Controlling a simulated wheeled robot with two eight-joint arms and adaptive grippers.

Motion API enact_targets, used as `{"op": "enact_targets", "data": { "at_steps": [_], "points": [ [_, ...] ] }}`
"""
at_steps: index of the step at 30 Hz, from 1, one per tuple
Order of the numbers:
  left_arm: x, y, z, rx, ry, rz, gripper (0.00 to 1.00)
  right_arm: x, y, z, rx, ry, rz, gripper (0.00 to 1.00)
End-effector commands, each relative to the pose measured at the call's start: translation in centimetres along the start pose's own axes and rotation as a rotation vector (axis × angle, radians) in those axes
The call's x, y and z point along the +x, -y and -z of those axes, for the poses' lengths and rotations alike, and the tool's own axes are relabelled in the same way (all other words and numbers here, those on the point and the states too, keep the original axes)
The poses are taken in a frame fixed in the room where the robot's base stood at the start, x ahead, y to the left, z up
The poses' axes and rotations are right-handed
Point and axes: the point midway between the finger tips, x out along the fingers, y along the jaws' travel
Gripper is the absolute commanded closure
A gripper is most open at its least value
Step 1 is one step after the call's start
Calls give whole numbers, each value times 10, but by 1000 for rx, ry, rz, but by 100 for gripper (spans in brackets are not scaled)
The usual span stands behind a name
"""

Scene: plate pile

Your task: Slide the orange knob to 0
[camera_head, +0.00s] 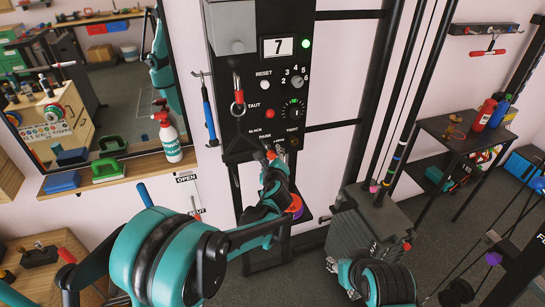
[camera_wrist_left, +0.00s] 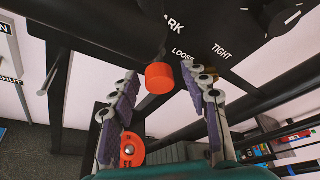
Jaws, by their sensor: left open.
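An orange-red knob (camera_wrist_left: 159,78) on a dark stalk shows in the left wrist view, below the lettering on the black panel (camera_wrist_left: 230,25). My left gripper (camera_wrist_left: 158,82) is open, with one finger on each side of the knob; I cannot tell whether they touch it. In the head view my left gripper (camera_head: 271,160) is at the lower part of the panel (camera_head: 255,60) and mostly hides the knob. The panel's display (camera_head: 278,47) reads 7. No 0 mark is readable. Part of my right arm (camera_head: 380,283) shows low on the right; its gripper's state is unclear.
A red-gripped lever (camera_head: 238,97), a dial (camera_head: 292,108) and a red button (camera_head: 270,114) are on the panel. A grey weight block (camera_head: 370,222) stands right of my left gripper. A spray bottle (camera_head: 168,137) stands on the wall shelf to the left.

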Motion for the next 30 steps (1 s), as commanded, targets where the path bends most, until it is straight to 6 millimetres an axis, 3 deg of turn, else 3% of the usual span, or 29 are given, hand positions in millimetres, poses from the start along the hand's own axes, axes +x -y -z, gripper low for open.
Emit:
{"op": "enact_targets", "data": {
  "at_steps": [5, 18, 24, 30],
  "points": [
    [-12, 0, 0, 1, -1, 1, 54, 0, 0, 0, 0, 0, 0, 60],
    [-101, 0, 0, 0, -1, 1, 54, 0, 0, 0, 0, 0, 0, 60],
    [-119, 0, 1, 0, -1, 0, 54, 0, 0, 0, 0, 0, 0, 60],
    [-121, 0, 0, -1, 0, 0, 54, 0, 0, 0, 0, 0, 0, 60]
  ]
}}
